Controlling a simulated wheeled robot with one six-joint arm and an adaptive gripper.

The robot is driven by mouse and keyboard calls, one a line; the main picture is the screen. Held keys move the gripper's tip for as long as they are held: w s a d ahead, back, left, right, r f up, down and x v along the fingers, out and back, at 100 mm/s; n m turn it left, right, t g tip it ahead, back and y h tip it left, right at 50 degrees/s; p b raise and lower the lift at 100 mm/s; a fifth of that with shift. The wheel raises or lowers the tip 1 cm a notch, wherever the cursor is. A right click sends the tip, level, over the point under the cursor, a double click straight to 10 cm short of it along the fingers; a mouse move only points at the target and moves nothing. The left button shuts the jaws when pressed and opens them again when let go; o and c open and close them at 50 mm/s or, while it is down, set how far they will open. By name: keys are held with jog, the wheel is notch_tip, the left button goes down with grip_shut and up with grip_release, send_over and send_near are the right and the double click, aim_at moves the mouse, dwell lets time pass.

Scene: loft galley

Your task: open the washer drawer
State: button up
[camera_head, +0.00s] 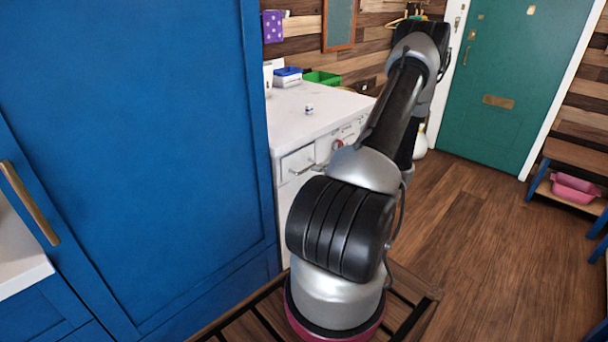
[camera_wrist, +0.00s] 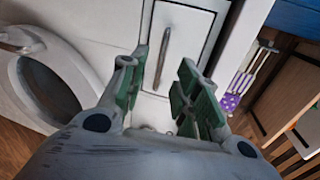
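The white washer (camera_head: 291,195) stands beside the tall blue cabinet in the head view, mostly hidden behind my arm. Its drawer (camera_head: 297,160) is at the upper left of the front and looks shut, with a metal bar handle (camera_head: 303,170). In the wrist view the drawer (camera_wrist: 191,38) is at the top centre, with its handle (camera_wrist: 165,55) running nearly upright in the picture. My gripper (camera_wrist: 162,62) is open, its green-padded fingers appearing on either side of the handle's lower part. I see no contact, and the depth gap is unclear. The head view does not show the gripper.
The round washer door (camera_wrist: 50,85) is at the left of the wrist view. The tall blue cabinet (camera_head: 140,150) is close on the left. Wooden floor (camera_head: 480,230) is open to the right.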

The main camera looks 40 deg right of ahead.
aim_at(306, 170)
jog(key=shift+n, duration=0.5)
jog(key=x, duration=0.8)
jog(key=shift+a+r, duration=0.1)
jog(key=shift+c, duration=0.2)
grip_shut()
jog(key=shift+s, duration=0.1)
